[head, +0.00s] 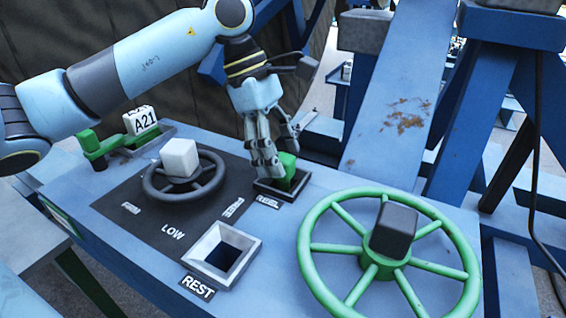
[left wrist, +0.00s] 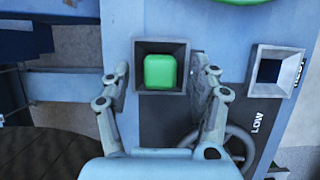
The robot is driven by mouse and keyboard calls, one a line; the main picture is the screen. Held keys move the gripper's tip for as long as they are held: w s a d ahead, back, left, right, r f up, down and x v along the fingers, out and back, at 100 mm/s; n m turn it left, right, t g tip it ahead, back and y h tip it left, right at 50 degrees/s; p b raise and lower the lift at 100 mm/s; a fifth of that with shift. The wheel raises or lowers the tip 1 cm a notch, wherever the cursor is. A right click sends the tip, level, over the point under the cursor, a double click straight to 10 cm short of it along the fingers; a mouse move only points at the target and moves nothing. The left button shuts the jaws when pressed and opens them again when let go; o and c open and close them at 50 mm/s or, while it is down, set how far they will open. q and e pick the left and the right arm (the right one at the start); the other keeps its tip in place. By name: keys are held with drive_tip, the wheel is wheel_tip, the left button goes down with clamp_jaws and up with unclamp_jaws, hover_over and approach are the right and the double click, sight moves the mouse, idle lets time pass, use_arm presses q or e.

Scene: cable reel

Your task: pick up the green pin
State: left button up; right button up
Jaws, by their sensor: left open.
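The green pin (head: 286,168) stands in a dark square socket (head: 274,192) labelled REEL on the blue-grey panel. My left gripper (head: 266,172) is above and around the socket, pointing down, with its fingers beside the pin. In the left wrist view the green pin (left wrist: 160,72) sits in the socket (left wrist: 179,50), between the two open fingers of my left gripper (left wrist: 163,85). Gaps show between the fingers and the pin. The lower part of the pin is hidden in the socket. My right gripper is not in view.
An empty square socket (head: 251,243) labelled REST is nearer the front. A dark handwheel (head: 150,187) with a white knob is left of it. A large green wheel (head: 320,276) with a dark knob is right. A white block marked A21 (head: 139,120) stands at the left.

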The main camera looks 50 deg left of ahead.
use_arm(q)
drive_tip(key=shift+x, duration=0.75)
clamp_jaws()
